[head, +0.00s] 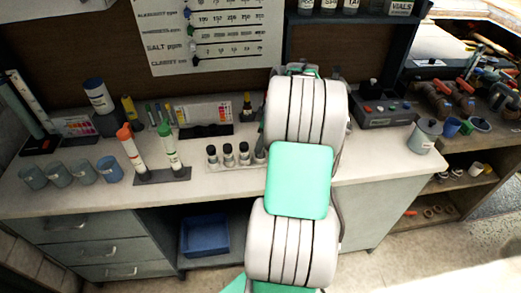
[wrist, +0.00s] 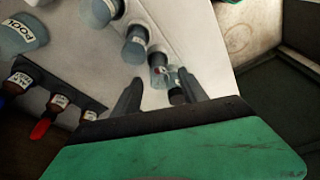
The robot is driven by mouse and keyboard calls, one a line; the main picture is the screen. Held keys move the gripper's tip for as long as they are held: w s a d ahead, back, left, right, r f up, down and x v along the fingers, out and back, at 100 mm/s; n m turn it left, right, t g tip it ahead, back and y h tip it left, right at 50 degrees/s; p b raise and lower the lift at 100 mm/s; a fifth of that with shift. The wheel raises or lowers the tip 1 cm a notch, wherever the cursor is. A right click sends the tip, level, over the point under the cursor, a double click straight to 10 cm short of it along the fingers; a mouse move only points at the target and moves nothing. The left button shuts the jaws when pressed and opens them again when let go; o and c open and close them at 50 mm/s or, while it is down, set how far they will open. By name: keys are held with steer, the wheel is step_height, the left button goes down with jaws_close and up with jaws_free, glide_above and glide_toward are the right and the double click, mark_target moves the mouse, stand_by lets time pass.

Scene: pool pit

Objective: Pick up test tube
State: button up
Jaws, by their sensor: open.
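A row of small dark-capped tubes stands in a pale rack (head: 232,166) on the white counter. In the head view my arm hides the gripper.
Left of the rack, a red-capped tube (head: 131,146) and a green-capped tube (head: 168,145) stand in a dark holder. Several grey-blue cups line the counter's left. A dark box with buttons (head: 384,113) and a lidded pot (head: 425,135) stand right of my arm.

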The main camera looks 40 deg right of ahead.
steer(key=shift+x, duration=0.95)
steer(key=shift+w, duration=0.1)
jaws_close()
